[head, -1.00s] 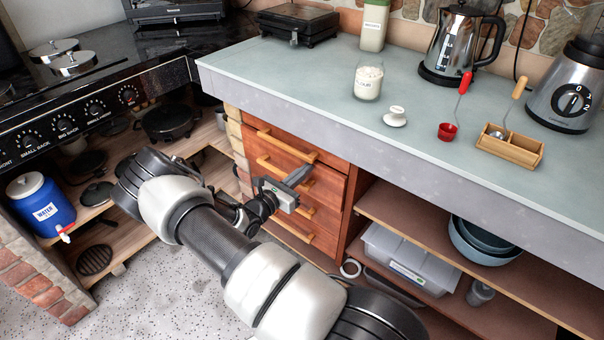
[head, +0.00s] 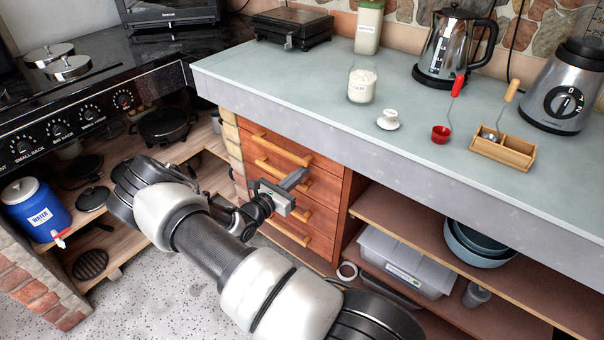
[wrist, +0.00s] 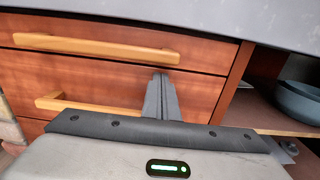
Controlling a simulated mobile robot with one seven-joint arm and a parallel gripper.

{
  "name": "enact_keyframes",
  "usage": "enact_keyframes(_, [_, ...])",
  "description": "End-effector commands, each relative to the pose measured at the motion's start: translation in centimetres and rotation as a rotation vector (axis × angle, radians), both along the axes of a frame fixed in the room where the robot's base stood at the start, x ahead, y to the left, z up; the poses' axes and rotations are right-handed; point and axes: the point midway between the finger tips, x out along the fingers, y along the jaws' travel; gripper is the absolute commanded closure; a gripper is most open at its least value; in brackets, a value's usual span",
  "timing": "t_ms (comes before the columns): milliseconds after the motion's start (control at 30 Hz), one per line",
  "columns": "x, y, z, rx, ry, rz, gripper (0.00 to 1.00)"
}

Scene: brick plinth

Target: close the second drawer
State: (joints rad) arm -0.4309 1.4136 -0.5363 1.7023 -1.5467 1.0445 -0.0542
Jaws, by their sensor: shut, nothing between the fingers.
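A reddish-brown drawer stack with wooden bar handles stands under the counter. The second drawer (head: 255,170) from the top is partly hidden behind my gripper in the head view. Its face (wrist: 105,85) shows below the top drawer (wrist: 215,55) in the wrist view. It looks about flush with the top drawer; I cannot tell whether a small gap is left. Its handle (head: 270,171) is at the left of my gripper. My gripper (head: 303,173) is shut and empty, its fingers (wrist: 160,80) pointing at the second drawer's face, right of the handle. Contact is unclear.
The grey counter (head: 300,95) overhangs the drawers. Open shelves (head: 400,220) with a plastic bin (head: 405,262) and bowls (head: 480,243) lie to the right. A stove (head: 75,115) and a blue water jug (head: 38,208) are at the left. Speckled floor (head: 140,300) is clear at lower left.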

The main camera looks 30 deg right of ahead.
Motion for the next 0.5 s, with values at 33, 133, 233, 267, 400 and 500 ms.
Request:
enact_keyframes(33, [0.0,0.9,0.0,0.001,0.000,0.003,1.00])
enact_keyframes(133, [-0.6,3.0,0.2,0.002,0.003,0.004,1.00])
enact_keyframes(233, [-1.4,5.4,0.2,0.002,0.003,0.004,1.00])
enact_keyframes(267, [-1.7,6.0,0.2,0.002,0.003,0.004,1.00])
enact_keyframes(400, [-2.6,8.6,0.1,0.002,0.002,0.003,1.00])
enact_keyframes(500, [-3.1,9.8,0.0,0.002,0.002,0.002,1.00])
